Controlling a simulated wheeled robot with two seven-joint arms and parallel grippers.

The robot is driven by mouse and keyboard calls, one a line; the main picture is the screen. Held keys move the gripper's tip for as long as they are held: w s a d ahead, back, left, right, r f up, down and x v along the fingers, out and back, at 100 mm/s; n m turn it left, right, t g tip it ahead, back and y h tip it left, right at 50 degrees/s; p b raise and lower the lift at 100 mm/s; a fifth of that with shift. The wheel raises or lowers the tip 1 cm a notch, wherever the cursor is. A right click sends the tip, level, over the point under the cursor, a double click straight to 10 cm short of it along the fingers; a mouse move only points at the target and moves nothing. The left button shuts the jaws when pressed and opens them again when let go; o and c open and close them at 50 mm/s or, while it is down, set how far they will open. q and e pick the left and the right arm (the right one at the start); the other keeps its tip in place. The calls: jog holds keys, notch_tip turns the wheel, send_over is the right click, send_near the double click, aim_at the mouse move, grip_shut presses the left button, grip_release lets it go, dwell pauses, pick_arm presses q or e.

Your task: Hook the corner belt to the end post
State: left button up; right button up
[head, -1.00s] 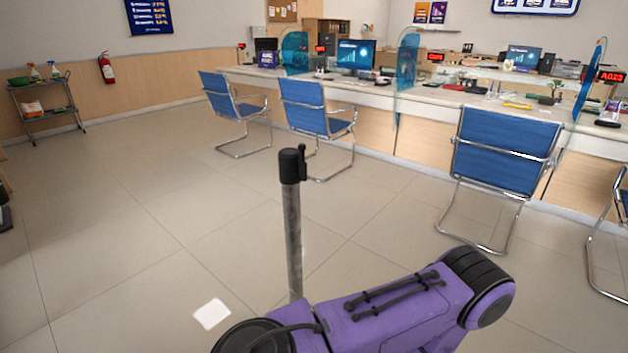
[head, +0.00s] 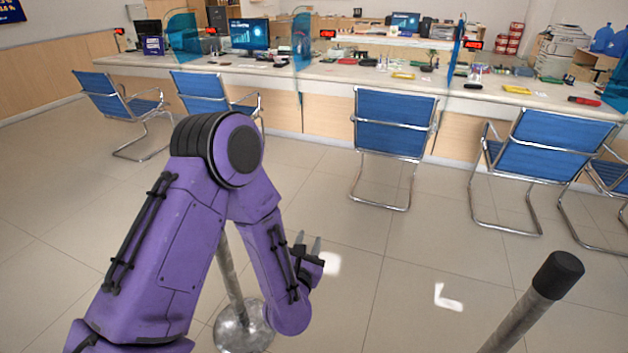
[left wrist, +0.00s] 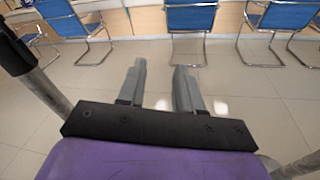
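One post stands at the lower left of the head view; its grey pole (head: 230,280) and round base (head: 243,326) show, and my left arm hides its top. A second post (head: 515,325) with a black cap (head: 558,276) stands at the lower right. In the left wrist view a post's black head (left wrist: 12,45) is at the left edge and a pole (left wrist: 300,166) is at the lower right. My left gripper (head: 308,241) is between the two posts, apart from both. Its fingers are parted and empty in the left wrist view (left wrist: 160,68). I see no belt. My right gripper is out of view.
Several blue chairs (head: 393,124) stand before the long teller counter (head: 340,72). The floor between posts and chairs is clear.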

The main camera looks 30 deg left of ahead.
pick_arm(q)
jog(key=w+a+r+n+p, duration=0.1)
jog(key=w+a+r+p, duration=0.1)
jog(key=w, duration=0.3)
jog(key=w+a+r+n+y+p, duration=0.1)
jog(key=w+a+r+n+p, duration=0.1)
jog(key=w, duration=0.3)
jog(key=shift+w+a+r+n+t, duration=0.15)
jog(key=shift+w+a+n+t, duration=0.15)
jog(key=shift+w+a+t, duration=0.15)
grip_shut()
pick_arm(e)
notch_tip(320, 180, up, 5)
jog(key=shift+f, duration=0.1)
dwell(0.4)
pick_arm(q)
grip_release()
